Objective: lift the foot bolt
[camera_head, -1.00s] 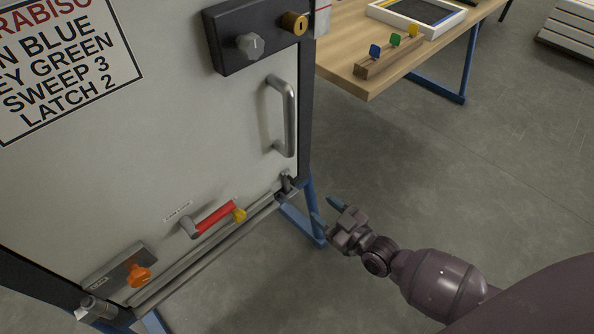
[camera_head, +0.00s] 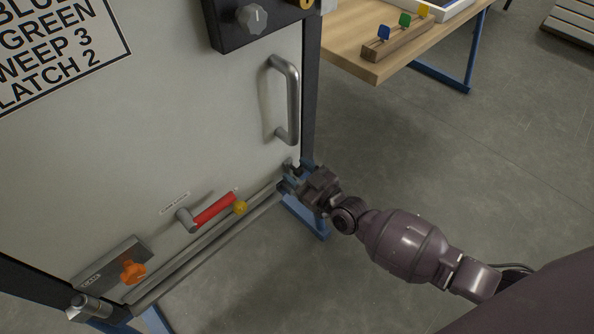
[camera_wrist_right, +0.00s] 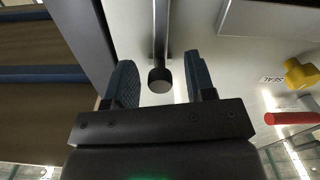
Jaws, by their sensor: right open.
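The foot bolt appears to be the small metal rod with a dark round knob at the door's lower right corner. It is partly hidden by my right gripper in the head view. In the right wrist view, the foot bolt's dark knob (camera_wrist_right: 160,79) lies between my two blue-padded fingers, with a visible gap on each side. My right gripper (camera_head: 288,179) is open at the corner; it also shows in the right wrist view (camera_wrist_right: 161,80). My left gripper is not in view.
A wooden table (camera_head: 360,65) stands behind right.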

